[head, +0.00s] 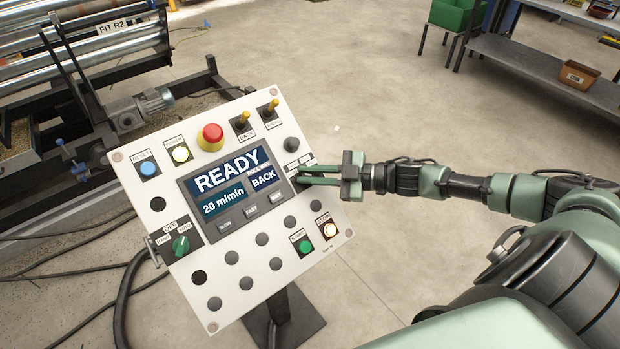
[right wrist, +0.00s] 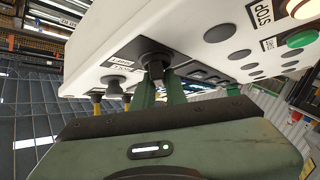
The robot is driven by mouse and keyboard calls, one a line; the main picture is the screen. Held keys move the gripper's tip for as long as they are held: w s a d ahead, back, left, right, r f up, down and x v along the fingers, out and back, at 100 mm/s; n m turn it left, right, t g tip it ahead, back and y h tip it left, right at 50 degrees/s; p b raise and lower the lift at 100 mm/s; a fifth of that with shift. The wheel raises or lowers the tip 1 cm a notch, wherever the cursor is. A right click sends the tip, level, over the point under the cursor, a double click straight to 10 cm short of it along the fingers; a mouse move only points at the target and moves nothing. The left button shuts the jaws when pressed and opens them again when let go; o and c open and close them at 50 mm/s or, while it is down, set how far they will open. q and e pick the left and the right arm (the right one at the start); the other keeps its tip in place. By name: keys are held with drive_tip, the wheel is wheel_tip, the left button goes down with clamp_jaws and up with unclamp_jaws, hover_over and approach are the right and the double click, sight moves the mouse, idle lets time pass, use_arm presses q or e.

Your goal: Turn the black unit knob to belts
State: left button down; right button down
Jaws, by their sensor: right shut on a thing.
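The white control panel (head: 178,288) stands tilted on a dark post. My right gripper (head: 301,175) reaches in from the right to the panel's right edge, beside the screen (head: 236,190). In the right wrist view its two green fingers (right wrist: 161,84) are shut on the black unit knob (right wrist: 154,62), one on each side. Small labels sit beside this knob, but I cannot read them surely. In the head view the fingers mostly hide the knob. The screen reads READY, 20 m/min and BACK. My left gripper is out of view.
A dark round knob (head: 291,144) sits just above the fingers. Two yellow-tipped toggles (head: 256,113) and a red emergency button (head: 210,136) are along the top.

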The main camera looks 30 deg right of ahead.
drive_tip(key=shift+d+f+n+g, duration=0.1)
drive_tip(key=shift+f+n+g, duration=0.2)
drive_tip(key=shift+n+g, duration=0.35)
drive_tip(key=shift+s+b, duration=0.15)
drive_tip(key=shift+b, duration=0.15)
drive_tip(key=c, duration=1.4)
unclamp_jaws()
drive_tip(key=shift+c, duration=0.2)
drive_tip(key=shift+r, duration=0.1)
drive_tip(key=v, duration=0.7)
drive_tip(key=shift+d+b, duration=0.1)
drive_tip(key=shift+b, duration=0.25)
drive_tip(key=shift+d, duration=0.3)
drive_tip(key=shift+s+d, duration=0.1)
